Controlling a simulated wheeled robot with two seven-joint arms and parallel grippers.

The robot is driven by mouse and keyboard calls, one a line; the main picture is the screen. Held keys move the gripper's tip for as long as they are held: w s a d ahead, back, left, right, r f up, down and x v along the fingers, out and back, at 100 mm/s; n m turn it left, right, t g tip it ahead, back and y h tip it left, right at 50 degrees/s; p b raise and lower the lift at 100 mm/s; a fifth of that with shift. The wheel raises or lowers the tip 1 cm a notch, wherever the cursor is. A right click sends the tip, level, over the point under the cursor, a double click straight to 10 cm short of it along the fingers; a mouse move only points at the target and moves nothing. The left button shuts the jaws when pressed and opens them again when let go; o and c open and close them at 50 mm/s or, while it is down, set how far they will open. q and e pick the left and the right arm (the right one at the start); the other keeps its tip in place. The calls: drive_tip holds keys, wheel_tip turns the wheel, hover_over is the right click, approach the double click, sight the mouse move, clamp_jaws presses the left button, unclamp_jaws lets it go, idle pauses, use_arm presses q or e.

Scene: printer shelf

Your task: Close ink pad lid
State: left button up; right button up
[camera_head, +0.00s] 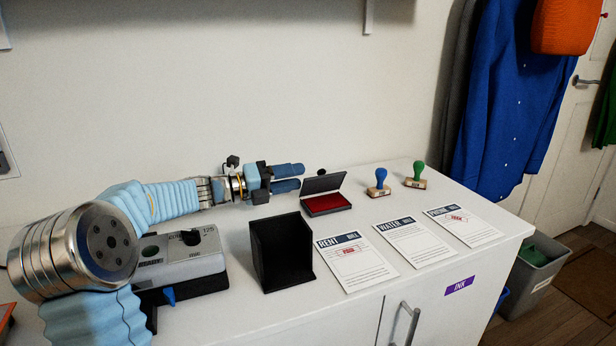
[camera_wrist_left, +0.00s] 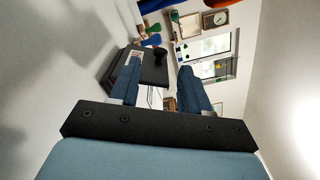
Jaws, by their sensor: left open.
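The ink pad (camera_head: 327,204) lies on the white cabinet top, with its red pad showing. Its dark lid (camera_head: 323,183) stands raised and tilted at the back edge. My left gripper (camera_head: 301,177) is open, with its two blue fingers pointing right, just left of the lid and above the counter. In the left wrist view the dark lid (camera_wrist_left: 154,68) shows ahead, between and beyond the fingertips (camera_wrist_left: 161,64). Whether a finger touches the lid I cannot tell. My right gripper is not in view.
A blue stamp (camera_head: 381,176) and a green stamp (camera_head: 418,168) stand right of the pad. Three paper bills, including the rent bill (camera_head: 355,262), lie in front. A black holder (camera_head: 282,262) and a grey device (camera_head: 190,255) stand front left. The wall is close behind.

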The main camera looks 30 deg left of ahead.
use_arm(q)
drive_tip(key=v, duration=0.8)
drive_tip(key=shift+s+a, duration=0.25)
drive_tip(key=shift+d, duration=0.1)
